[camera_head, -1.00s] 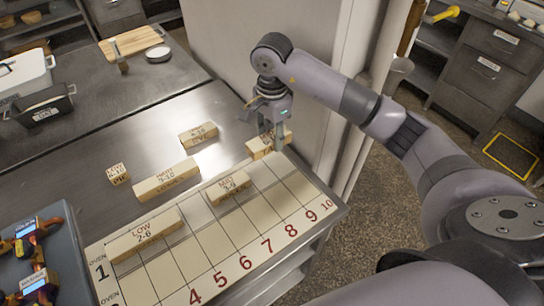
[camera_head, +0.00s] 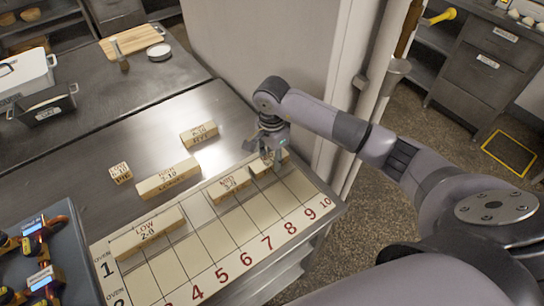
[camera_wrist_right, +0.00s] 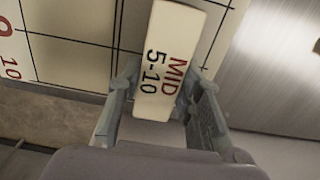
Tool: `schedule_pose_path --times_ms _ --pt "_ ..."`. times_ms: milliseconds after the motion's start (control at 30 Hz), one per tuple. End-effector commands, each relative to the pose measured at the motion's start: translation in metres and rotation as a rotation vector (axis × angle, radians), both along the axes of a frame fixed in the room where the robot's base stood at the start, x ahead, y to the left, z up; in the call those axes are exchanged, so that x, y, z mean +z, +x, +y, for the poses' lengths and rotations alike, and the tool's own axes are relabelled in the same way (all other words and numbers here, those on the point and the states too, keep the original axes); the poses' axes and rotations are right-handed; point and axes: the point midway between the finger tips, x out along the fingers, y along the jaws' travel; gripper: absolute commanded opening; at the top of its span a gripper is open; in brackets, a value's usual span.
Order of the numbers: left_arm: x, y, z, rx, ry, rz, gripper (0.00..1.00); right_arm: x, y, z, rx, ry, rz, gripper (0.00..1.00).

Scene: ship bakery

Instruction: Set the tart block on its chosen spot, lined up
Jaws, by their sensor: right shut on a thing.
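My right gripper (camera_head: 267,157) is shut on a pale wooden block (camera_head: 261,166) at the far edge of the white oven chart (camera_head: 204,243). In the right wrist view the held block (camera_wrist_right: 168,58) reads "MID 5-10" and sits between the two fingers (camera_wrist_right: 158,98). It lies over the chart's grid, slightly turned against the lines. Its product name is hidden, and I cannot tell whether it touches the chart. A "MID 3-9" block (camera_head: 229,186) lies close to its left in the same row. My left gripper is not in view.
A "LOW 2-6" block (camera_head: 148,234) lies on the chart. A pie block (camera_head: 120,173), a "HIGH 7-10" block (camera_head: 167,178) and a rye block (camera_head: 199,135) stand on the steel table behind it. A wall panel (camera_head: 260,50) rises behind my right gripper.

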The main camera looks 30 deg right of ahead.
Motion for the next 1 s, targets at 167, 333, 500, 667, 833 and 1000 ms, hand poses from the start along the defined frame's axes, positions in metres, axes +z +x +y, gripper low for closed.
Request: schedule_pose_path --times_ms 167,333,500,667,833,1000 --pt "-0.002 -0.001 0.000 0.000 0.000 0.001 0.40 -0.002 0.000 0.000 0.000 0.000 0.000 0.40" --pt "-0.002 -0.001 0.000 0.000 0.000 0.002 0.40 -0.002 0.000 0.000 0.000 0.000 0.000 0.51" --pt "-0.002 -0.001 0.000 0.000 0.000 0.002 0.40 -0.002 0.000 0.000 0.000 0.000 0.000 0.53" --pt "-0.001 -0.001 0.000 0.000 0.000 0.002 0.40 0.000 0.000 0.000 0.000 0.000 0.000 0.53" --pt "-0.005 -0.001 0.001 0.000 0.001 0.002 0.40 0.013 0.002 0.000 0.000 -0.001 -0.005 0.53" --pt "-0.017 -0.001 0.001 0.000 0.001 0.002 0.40 0.048 0.002 -0.001 0.001 -0.001 -0.007 0.53"
